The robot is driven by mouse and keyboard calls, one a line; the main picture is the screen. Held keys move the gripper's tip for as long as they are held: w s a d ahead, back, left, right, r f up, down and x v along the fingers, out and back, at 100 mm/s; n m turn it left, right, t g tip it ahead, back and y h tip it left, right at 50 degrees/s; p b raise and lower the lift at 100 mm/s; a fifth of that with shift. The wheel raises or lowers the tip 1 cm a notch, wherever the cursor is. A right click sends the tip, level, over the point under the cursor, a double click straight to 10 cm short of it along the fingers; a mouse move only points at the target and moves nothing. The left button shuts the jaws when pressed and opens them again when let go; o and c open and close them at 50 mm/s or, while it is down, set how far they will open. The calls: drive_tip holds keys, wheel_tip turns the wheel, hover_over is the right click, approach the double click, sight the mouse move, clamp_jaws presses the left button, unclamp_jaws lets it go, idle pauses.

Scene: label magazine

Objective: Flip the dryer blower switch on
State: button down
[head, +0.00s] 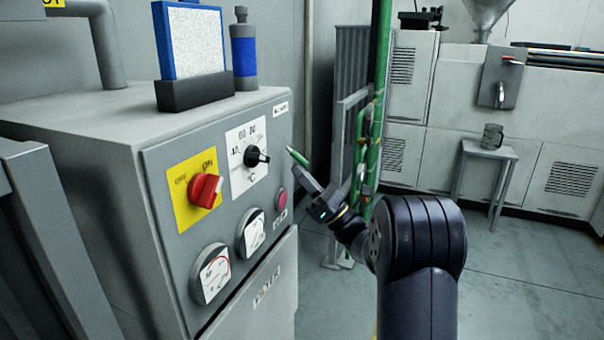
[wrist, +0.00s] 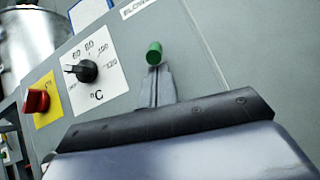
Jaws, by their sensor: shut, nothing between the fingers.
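The blower switch shows as a green-tipped lever (head: 298,158) at the right edge of the dryer's front panel, below a small white label. In the wrist view the green tip (wrist: 154,53) is seen nearly end-on, below a label partly reading "BLOWER" (wrist: 136,8). Its base is hidden. My gripper (head: 304,174) is shut and empty, with its fingertips just under the green tip. In the wrist view the closed fingers (wrist: 155,80) end right at the tip's lower edge; I cannot tell whether they touch it.
The panel also carries a red rotary switch (head: 206,190) on a yellow plate, a black temperature knob (head: 256,157), a pink button (head: 282,199) and two gauges (head: 214,276). Green pipes (head: 377,75) stand behind my arm. A stool (head: 487,152) with a mug (head: 492,136) is at right.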

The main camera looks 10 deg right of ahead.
sight(294, 151)
drive_tip(key=shift+s+d+r+g+h+p, duration=0.2)
drive_tip(key=shift+g+h+p, duration=0.3)
drive_tip(key=shift+p, duration=0.35)
drive_tip(key=shift+s+d+r+g+h+p, duration=0.15)
drive_tip(key=shift+r+g+h+p, duration=0.25)
drive_tip(key=shift+p, duration=0.4)
drive_tip(key=shift+d+r+p, duration=0.15)
drive_tip(key=shift+p, duration=0.55)
drive_tip(key=shift+s+d+r+p, duration=0.15)
drive_tip(key=shift+r+p, duration=0.25)
drive_tip(key=shift+p, duration=0.6)
drive_tip(key=p, duration=0.1)
drive_tip(key=r+g+h+p, duration=0.1)
drive_tip(key=p, duration=0.2)
drive_tip(key=shift+s+d+r+g+h, duration=0.25)
drive_tip(key=shift+d+r+g+h, duration=0.1)
drive_tip(key=shift+g+h, duration=0.05)
wheel_tip(294, 151, up, 4)
drive_tip(key=g+h+p, duration=0.2)
drive_tip(key=p, duration=0.5)
drive_tip(key=g+h+p, duration=0.2)
drive_tip(key=h+p, duration=0.1)
drive_tip(key=p, duration=0.4)
drive_tip(key=shift+s+d+f+n, duration=0.1)
drive_tip(key=shift+d+n, duration=0.05)
drive_tip(key=shift+n, duration=0.25)
drive_tip(key=shift+p, duration=0.3)
